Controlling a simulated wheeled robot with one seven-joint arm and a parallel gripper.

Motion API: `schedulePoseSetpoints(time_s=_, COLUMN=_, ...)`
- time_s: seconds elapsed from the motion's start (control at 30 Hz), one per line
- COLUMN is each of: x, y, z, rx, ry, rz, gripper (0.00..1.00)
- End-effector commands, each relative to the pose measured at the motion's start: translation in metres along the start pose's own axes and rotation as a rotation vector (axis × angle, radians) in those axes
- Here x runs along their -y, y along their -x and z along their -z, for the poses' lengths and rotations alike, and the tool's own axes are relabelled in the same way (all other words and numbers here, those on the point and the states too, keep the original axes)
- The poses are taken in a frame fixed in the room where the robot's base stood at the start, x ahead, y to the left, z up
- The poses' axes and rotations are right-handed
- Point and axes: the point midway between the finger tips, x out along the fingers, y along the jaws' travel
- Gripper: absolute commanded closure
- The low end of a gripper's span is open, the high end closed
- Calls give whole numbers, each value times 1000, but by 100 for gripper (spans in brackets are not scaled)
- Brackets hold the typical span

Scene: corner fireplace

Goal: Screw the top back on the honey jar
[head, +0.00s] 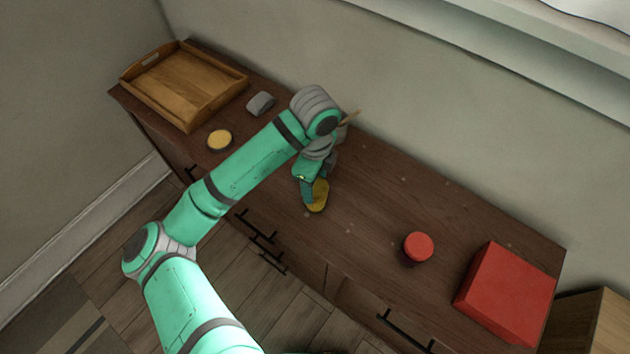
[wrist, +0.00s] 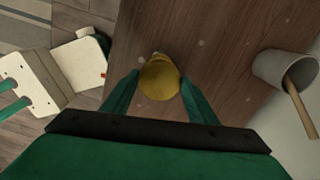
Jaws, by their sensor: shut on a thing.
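My gripper (head: 318,192) is low over the middle of the dark sideboard, with its fingers closed on a yellow rounded piece (head: 319,197) that looks like the jar's top. In the wrist view the yellow piece (wrist: 160,78) sits between the two green fingers (wrist: 158,100). I cannot tell whether it touches the wood. A low round thing with a pale yellow face and dark rim (head: 219,140) stands to the left, apart from my gripper; it may be the open honey jar.
A wooden tray (head: 140,82) and a small grey object (head: 260,103) are at the left. A grey cup (wrist: 282,68) with a wooden stick stands near the wall. A red-topped jar (head: 418,247) and a red box (head: 507,288) are at the right. Bare wood lies between.

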Motion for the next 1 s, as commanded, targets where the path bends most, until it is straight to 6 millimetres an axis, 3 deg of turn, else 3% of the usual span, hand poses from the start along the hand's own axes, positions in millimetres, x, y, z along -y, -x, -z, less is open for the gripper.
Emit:
schedulePoseSetpoints(time_s=0.13, x=0, y=0, z=0, rx=0, ry=-23, rz=-1, gripper=73)
schedulePoseSetpoints(time_s=0.4, x=0, y=0, z=0, rx=0, ry=-238, rz=0, gripper=73)
schedulePoseSetpoints(time_s=0.67, x=0, y=0, z=0, rx=-1, ry=-260, rz=0, gripper=73)
schedulePoseSetpoints(time_s=0.7, x=0, y=0, z=0, rx=-1, ry=-260, rz=0, gripper=40)
schedulePoseSetpoints(time_s=0.77, x=0, y=0, z=0, rx=0, ry=-259, rz=0, gripper=25)
schedulePoseSetpoints(time_s=0.97, x=0, y=0, z=0, rx=0, ry=-259, rz=1, gripper=25)
schedulePoseSetpoints(time_s=1.0, x=0, y=0, z=0, rx=0, ry=-258, rz=1, gripper=20)
